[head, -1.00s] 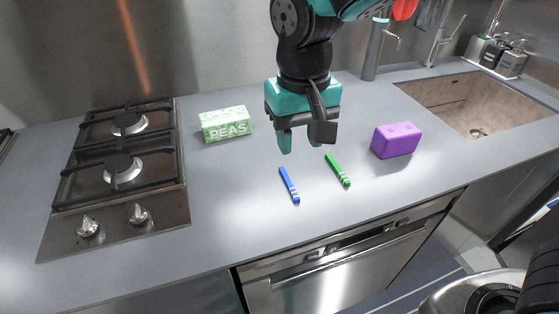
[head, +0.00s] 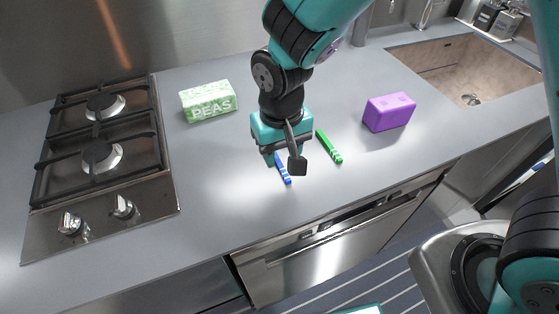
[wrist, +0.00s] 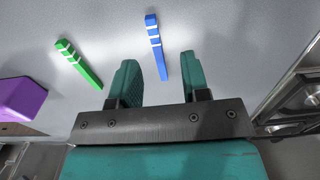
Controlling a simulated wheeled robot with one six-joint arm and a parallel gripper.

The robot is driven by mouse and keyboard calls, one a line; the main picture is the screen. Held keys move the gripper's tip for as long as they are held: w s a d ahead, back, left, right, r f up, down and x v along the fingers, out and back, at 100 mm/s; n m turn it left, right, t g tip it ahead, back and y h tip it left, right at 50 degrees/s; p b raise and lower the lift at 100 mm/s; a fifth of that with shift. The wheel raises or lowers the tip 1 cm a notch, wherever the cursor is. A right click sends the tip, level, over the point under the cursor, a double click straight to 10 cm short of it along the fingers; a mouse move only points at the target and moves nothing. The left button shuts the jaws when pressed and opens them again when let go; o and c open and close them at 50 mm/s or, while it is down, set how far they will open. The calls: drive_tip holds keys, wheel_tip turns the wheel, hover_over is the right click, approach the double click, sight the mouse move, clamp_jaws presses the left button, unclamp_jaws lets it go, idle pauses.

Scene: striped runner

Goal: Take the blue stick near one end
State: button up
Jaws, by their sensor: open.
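The blue stick (head: 283,172) has white bands near one end and lies on the grey counter. In the head view my gripper (head: 279,160) is low over its far end and hides that part. In the wrist view the blue stick (wrist: 156,50) lies ahead of my open gripper (wrist: 162,75), roughly in line with the gap between the two teal fingers. Its banded end points away from the gripper, and its plain end reaches toward the gap. Nothing is held. I cannot tell the exact height of the fingertips above the counter.
A green stick (head: 329,147) with white bands lies to the right of the blue one. A purple block (head: 389,112) is farther right, before the sink (head: 440,62). A green-and-white PEAS box (head: 208,101) stands behind left. A gas hob (head: 98,160) is at left.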

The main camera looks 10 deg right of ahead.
sight(284, 172)
drive_tip(key=f, duration=0.3)
drive_tip(key=f+p, duration=0.1)
drive_tip(key=shift+d+f, duration=0.2)
drive_tip(key=shift+d, duration=0.2)
drive_tip(key=shift+f, duration=0.45)
clamp_jaws()
